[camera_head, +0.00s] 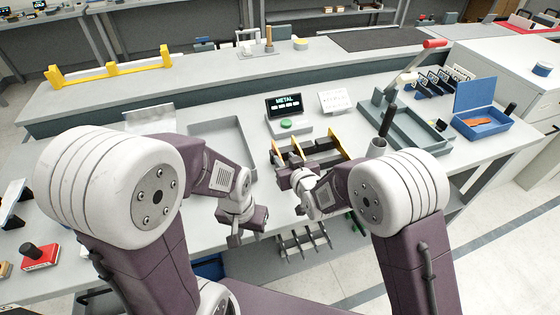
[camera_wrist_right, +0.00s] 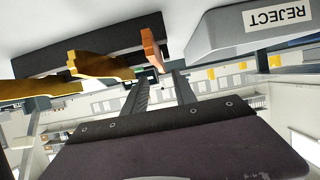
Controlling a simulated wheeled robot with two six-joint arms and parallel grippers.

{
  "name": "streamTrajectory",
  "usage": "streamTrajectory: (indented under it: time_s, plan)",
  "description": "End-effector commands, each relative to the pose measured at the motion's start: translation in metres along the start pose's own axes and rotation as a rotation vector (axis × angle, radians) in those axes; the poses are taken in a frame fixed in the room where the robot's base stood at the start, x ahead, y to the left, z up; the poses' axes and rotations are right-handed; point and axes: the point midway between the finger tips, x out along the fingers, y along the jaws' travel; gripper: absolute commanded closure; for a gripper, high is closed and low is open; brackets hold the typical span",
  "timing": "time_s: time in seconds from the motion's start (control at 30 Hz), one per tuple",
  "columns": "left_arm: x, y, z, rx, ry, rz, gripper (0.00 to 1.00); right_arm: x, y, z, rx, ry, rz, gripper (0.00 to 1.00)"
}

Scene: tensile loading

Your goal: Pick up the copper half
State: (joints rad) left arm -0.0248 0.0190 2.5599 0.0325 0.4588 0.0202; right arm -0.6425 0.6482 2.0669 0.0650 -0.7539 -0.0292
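In the right wrist view, a copper-coloured piece (camera_wrist_right: 152,48) stands against a dark bar, just beyond the fingertips. My right gripper (camera_wrist_right: 162,76) is open, with its two fingers apart and nothing between them. The piece lines up closer to the left finger in that view, and I see no contact. In the head view my right gripper (camera_head: 290,186) is at the front of the dark rack (camera_head: 318,147); I cannot pick out the copper piece there. My left gripper (camera_head: 238,236) hangs near the table's front edge; its finger gap is unclear.
Gold-yellow pieces (camera_wrist_right: 100,66) stand beside the copper one. A grey tray (camera_head: 218,130), a METAL display (camera_head: 284,104) and a blue box (camera_head: 482,126) are on the table.

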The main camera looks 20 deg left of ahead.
Motion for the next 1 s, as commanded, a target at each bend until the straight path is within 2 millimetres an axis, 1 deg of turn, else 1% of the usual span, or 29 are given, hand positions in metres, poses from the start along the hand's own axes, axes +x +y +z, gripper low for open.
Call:
streamTrajectory:
  time_s: [0.1, 0.2, 0.3, 0.5, 0.57, 0.6, 0.63, 1.0]
  plan:
    - [-0.001, 0.0, 0.0, 0.0, 0.0, 0.0, 0.64, 0.023, -0.004, -0.002, 0.0, -0.001, 0.0, 0.67]
    - [0.002, 0.0, 0.0, 0.0, 0.0, 0.0, 0.64, 0.039, -0.004, -0.001, 0.0, -0.001, 0.001, 0.67]
    - [0.003, 0.0, 0.0, 0.0, 0.0, 0.0, 0.64, 0.046, -0.004, -0.002, 0.0, 0.0, 0.001, 0.67]
    - [0.002, 0.0, 0.0, 0.0, 0.0, 0.0, 0.64, 0.046, -0.004, -0.002, 0.0, -0.001, 0.0, 0.67]
    - [0.002, 0.0, 0.0, 0.0, 0.0, 0.0, 0.64, 0.046, -0.004, -0.002, 0.0, -0.001, 0.0, 0.84]
    - [0.002, 0.0, 0.0, 0.0, 0.0, 0.0, 0.64, 0.046, -0.004, -0.002, 0.0, -0.001, 0.0, 0.95]
    - [0.002, 0.0, 0.0, 0.0, 0.0, 0.0, 0.64, 0.046, -0.004, -0.002, 0.0, -0.001, 0.0, 1.0]
    - [0.002, 0.0, 0.0, 0.0, 0.0, 0.0, 0.64, 0.046, -0.004, -0.002, 0.0, -0.002, 0.0, 1.0]
